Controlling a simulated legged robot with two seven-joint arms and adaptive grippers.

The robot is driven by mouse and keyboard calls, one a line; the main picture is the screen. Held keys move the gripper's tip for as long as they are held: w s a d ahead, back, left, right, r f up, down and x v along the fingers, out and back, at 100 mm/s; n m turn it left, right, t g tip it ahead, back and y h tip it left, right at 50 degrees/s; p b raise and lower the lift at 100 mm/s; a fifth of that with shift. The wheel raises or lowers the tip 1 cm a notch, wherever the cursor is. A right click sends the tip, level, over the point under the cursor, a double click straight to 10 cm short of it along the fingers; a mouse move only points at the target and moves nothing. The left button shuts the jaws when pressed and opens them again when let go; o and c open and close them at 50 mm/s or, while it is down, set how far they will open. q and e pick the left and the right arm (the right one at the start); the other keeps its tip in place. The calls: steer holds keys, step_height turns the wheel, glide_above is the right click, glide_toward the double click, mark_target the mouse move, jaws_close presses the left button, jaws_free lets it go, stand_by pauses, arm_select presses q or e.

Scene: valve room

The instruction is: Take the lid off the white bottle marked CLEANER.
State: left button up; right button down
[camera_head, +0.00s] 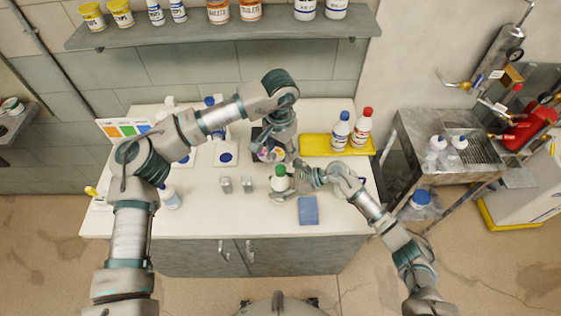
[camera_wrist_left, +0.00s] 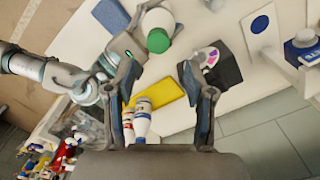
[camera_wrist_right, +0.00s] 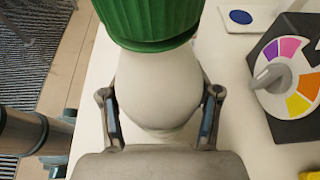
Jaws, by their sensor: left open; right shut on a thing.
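A white bottle (camera_head: 280,185) with a green lid (camera_head: 280,171) stands on the white counter; no CLEANER marking is readable. My right gripper (camera_head: 291,181) is shut around the bottle's body from the right. In the right wrist view, the bottle (camera_wrist_right: 158,85) is between both fingers, below the ribbed green lid (camera_wrist_right: 150,20). My left gripper (camera_head: 274,154) is open and empty, behind the bottle and over a dark box with a coloured dial (camera_wrist_right: 285,80). In the left wrist view, the green lid (camera_wrist_left: 158,40) is beyond the open fingers, apart from them.
A yellow tray (camera_head: 316,146) with a blue-capped bottle (camera_head: 341,131) and a red-capped bottle (camera_head: 361,128) is at the back right. A blue pad (camera_head: 308,211) and two small grey blocks (camera_head: 237,184) are near the bottle. A steel cart (camera_head: 405,150) stands to the right.

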mark_target(278, 168)
arm_select(q)
steer(key=shift+a+f+m, duration=0.1)
steer(key=shift+a+m, duration=0.05)
steer(key=shift+m, duration=0.25)
steer(key=shift+a+f, duration=0.25)
steer(key=shift+f, duration=0.05)
step_height(278, 168, down, 6)
steer(key=shift+f, duration=0.15)
steer(key=shift+d+f, duration=0.4)
steer(key=shift+f, duration=0.1)
steer(key=shift+a, duration=0.15)
steer(key=shift+c, duration=0.3)
steer(key=shift+a, duration=0.2)
jaws_close()
steer(key=shift+o, duration=0.7)
jaws_free()
steer(key=shift+d, duration=0.1)
steer(key=shift+r, duration=0.15)
